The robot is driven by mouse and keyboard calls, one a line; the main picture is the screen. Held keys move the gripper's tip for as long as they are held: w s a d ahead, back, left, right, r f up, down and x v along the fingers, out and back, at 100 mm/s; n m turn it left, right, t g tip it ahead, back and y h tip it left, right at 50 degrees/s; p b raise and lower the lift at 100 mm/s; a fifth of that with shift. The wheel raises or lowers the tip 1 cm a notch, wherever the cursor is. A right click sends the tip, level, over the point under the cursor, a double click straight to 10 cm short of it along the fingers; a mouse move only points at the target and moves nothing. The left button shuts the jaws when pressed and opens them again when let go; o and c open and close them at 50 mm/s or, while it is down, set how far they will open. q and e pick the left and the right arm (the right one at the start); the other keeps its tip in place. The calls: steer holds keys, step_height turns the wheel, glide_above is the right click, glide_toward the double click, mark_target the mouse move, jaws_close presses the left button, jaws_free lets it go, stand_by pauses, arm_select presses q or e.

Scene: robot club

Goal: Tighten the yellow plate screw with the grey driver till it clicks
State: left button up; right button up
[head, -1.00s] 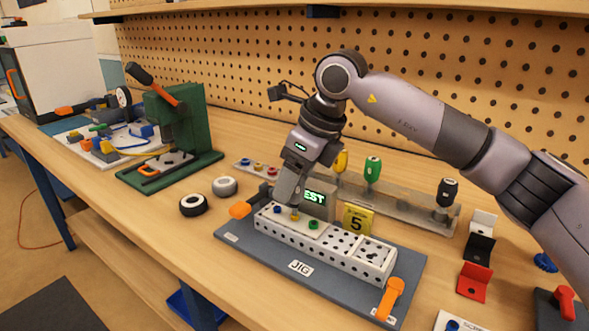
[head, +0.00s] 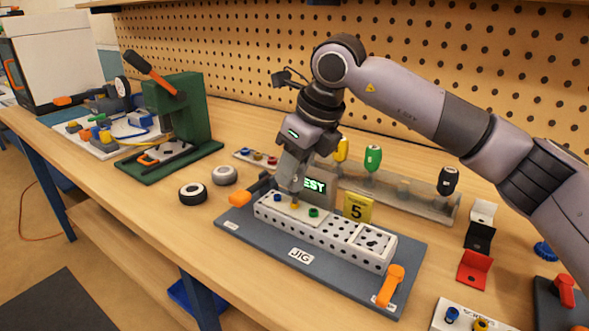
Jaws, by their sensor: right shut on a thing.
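The yellow plate screw (head: 295,204) sits in the pale plate on the white perforated beam (head: 345,243), between a blue screw (head: 277,197) and a green screw (head: 313,212). The beam lies in the dark jig (head: 262,243). My right gripper (head: 290,184) points down directly above the yellow screw and is shut on the grey driver, which is mostly hidden by the gripper. Its tip is at or just above the yellow screw; contact is too small to tell. My left gripper is not in view.
Behind the jig, a rack (head: 410,200) holds yellow, green (head: 373,158) and black (head: 447,181) drivers. A lit display (head: 315,186) is partly hidden by my gripper. Orange clamps (head: 389,286) flank the beam. A green press (head: 180,115) stands left; two wheels (head: 193,192) lie nearby.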

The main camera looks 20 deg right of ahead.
steer(key=m+h+b, duration=0.1)
steer(key=m, duration=0.2)
steer(key=shift+f+m+t, duration=0.1)
steer(key=shift+m+t, duration=0.3)
steer(key=m+h+b, duration=0.1)
steer(key=m, duration=0.2)
steer(key=shift+h, duration=0.3)
steer(key=shift+o, duration=0.9)
steer(key=shift+c, duration=0.2)
steer(key=shift+r, duration=0.2)
steer(key=shift+r+p, duration=2.45)
steer(key=shift+r, duration=0.95)
steer(key=shift+s, duration=0.1)
